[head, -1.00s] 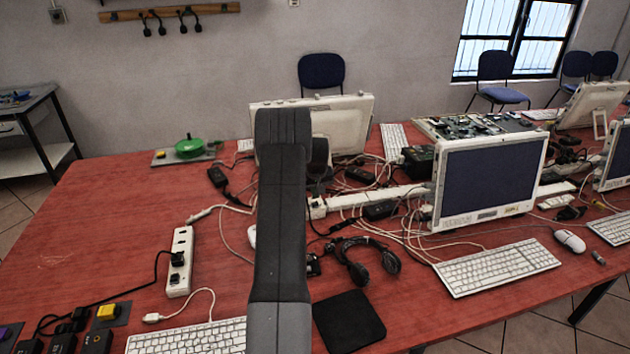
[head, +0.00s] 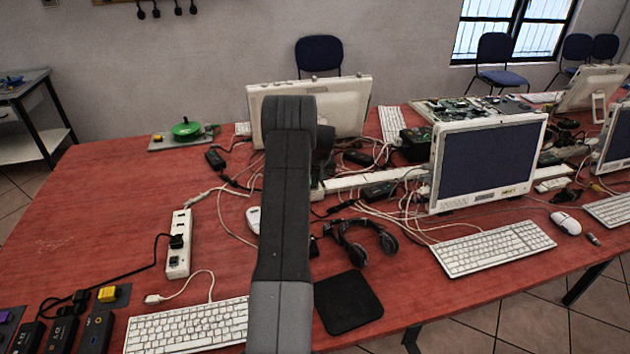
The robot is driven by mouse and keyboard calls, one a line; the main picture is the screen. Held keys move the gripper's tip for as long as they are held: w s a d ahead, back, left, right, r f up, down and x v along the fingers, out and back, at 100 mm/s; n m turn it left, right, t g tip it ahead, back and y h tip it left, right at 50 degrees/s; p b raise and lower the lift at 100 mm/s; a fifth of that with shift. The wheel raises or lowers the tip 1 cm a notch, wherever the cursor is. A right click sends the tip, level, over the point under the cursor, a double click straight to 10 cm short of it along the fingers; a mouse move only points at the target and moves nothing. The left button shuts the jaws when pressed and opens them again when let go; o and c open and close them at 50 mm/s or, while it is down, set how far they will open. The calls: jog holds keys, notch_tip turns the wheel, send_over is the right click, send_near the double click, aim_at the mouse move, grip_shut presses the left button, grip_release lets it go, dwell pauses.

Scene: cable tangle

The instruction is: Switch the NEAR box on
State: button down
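Several black boxes stand side by side on the red table at the lower left of the head view: a right one (head: 97,333), a middle one (head: 63,334) and a left one (head: 27,338). Their labels are too small to read, so I cannot tell which is NEAR. A black cable runs from a plug (head: 176,241) in the white power strip (head: 178,262) to near the boxes. A yellow button on a dark plate (head: 108,294) is behind them; a purple one (head: 5,317) is at the left edge. My arm rises mid-picture; my gripper is not in view.
A white keyboard (head: 188,325) lies right of the boxes. Loose white cables, headphones (head: 362,238) and a black mouse pad (head: 347,302) lie around my arm. A monitor (head: 488,162) stands to the right. Bare red table (head: 90,225) lies behind the boxes.

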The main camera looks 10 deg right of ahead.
jog(key=shift+s+f, duration=0.1)
jog(key=shift+f, duration=0.15)
jog(key=shift+s+a+b, duration=0.1)
jog(key=shift+a+b, duration=0.2)
jog(key=shift+a, duration=0.5)
jog(key=shift+a+r, duration=0.1)
jog(key=shift+r, duration=0.05)
notch_tip(320, 180, up, 5)
jog(key=shift+f+p, duration=0.1)
jog(key=shift+p, duration=0.55)
jog(key=b+v, duration=0.2)
jog(key=v, duration=0.7)
jog(key=shift+d+r, duration=0.25)
jog(key=shift+d, duration=0.15)
